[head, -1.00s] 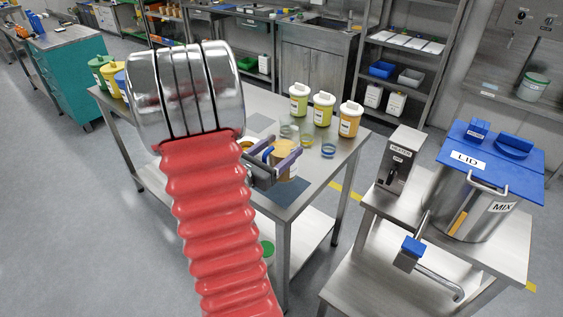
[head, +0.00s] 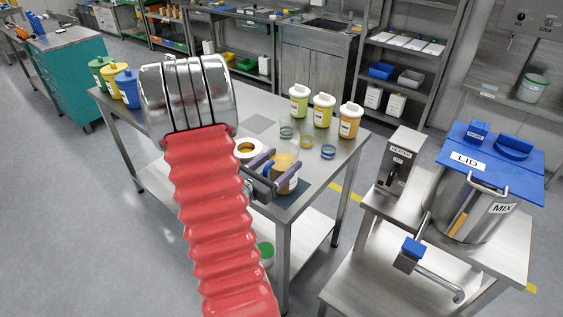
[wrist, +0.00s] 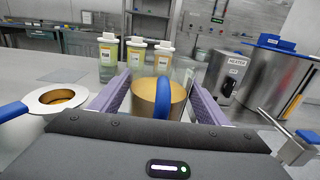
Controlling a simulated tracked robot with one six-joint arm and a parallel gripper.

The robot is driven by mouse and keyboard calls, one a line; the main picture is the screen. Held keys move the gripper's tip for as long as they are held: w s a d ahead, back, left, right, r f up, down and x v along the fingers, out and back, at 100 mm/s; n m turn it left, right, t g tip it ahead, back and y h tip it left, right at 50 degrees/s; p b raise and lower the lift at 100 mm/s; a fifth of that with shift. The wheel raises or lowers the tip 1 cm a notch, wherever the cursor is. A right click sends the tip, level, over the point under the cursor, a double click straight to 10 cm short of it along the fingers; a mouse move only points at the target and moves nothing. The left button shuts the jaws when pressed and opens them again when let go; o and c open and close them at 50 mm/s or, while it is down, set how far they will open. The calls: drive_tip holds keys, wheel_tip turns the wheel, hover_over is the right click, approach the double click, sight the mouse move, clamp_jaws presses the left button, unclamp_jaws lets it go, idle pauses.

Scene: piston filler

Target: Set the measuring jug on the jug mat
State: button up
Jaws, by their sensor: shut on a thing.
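The measuring jug (head: 287,174) is clear with amber contents. In the wrist view the jug (wrist: 150,97) is between the two purple fingers, its blue handle towards me. My gripper (head: 274,168) is shut on it; in the wrist view my gripper (wrist: 158,92) has a finger on either side. A dark blue mat (head: 300,199), which looks like the jug mat, lies at the table's near right corner. The jug's lower part overlaps this mat in the head view; I cannot tell whether it touches it. A grey mat (head: 261,124) lies bare farther back.
A white ring-topped vessel (head: 247,147) stands left of the jug; it shows in the wrist view with a blue handle (wrist: 13,111). Several small glass rings or cups (head: 328,152) and yellow-labelled bottles (head: 323,112) stand behind. The heater (head: 398,165) and mixing kettle (head: 478,205) are on a separate stand.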

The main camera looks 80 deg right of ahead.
drive_tip(key=shift+f, duration=0.2)
drive_tip(key=shift+f, duration=0.1)
drive_tip(key=o, duration=1.7)
drive_tip(key=shift+o, duration=0.2)
drive_tip(key=v, duration=1.2)
drive_tip(key=shift+w, duration=0.1)
